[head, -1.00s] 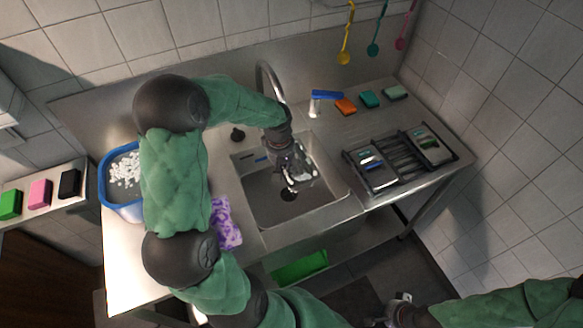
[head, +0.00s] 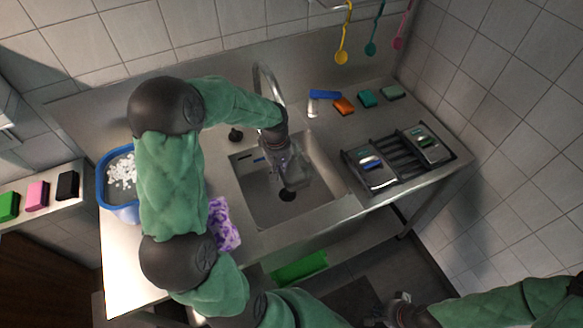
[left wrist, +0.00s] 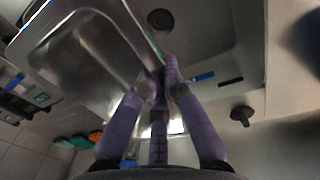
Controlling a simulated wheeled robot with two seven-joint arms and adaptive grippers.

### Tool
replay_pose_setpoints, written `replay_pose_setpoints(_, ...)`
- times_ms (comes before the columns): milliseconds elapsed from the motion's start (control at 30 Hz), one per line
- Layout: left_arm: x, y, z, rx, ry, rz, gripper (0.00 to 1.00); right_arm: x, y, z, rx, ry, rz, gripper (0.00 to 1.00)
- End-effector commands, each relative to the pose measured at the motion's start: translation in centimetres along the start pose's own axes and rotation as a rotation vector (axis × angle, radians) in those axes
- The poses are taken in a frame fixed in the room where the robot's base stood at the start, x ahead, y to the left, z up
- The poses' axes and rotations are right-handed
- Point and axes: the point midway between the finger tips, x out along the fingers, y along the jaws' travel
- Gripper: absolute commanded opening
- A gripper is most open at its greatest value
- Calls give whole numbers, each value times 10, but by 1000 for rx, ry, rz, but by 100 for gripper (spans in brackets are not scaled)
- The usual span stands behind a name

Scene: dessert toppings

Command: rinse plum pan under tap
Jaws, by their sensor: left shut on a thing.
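My left gripper (head: 288,163) is shut on a grey metal pan (head: 296,178), held tilted over the sink (head: 258,205). In the left wrist view the pan (left wrist: 85,60) is large and shiny, with its edge between my fingertips (left wrist: 160,85); no plum marking can be made out. The steel tap (head: 262,75) arches up behind my left wrist. Its outlet is hidden, and I cannot tell whether water runs. The drain (head: 287,195) lies below the pan. My right gripper (head: 400,310) is low at the bottom edge, its fingers unclear.
A black rack (head: 400,160) with metal pans stands right of the sink. Several sponges (head: 367,97) and a blue-topped item (head: 325,94) are behind it. A blue tub (head: 103,190) of white pieces and a purple patterned cloth (head: 223,225) are left.

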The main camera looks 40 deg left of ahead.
Motion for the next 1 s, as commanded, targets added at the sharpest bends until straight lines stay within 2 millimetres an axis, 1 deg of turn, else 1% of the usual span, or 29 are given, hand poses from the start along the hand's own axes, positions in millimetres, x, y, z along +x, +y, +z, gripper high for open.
replay_pose_setpoints(167,0,0,1,0,1,1,0,0,0,0,0,0,0,0)
replay_pose_setpoints(267,0,-1,5,0,1,1,0,1,0,0,0,0,0,0)
replay_pose_setpoints(1000,-1,-10,55,1,0,1,0,8,3,0,0,0,0,0)
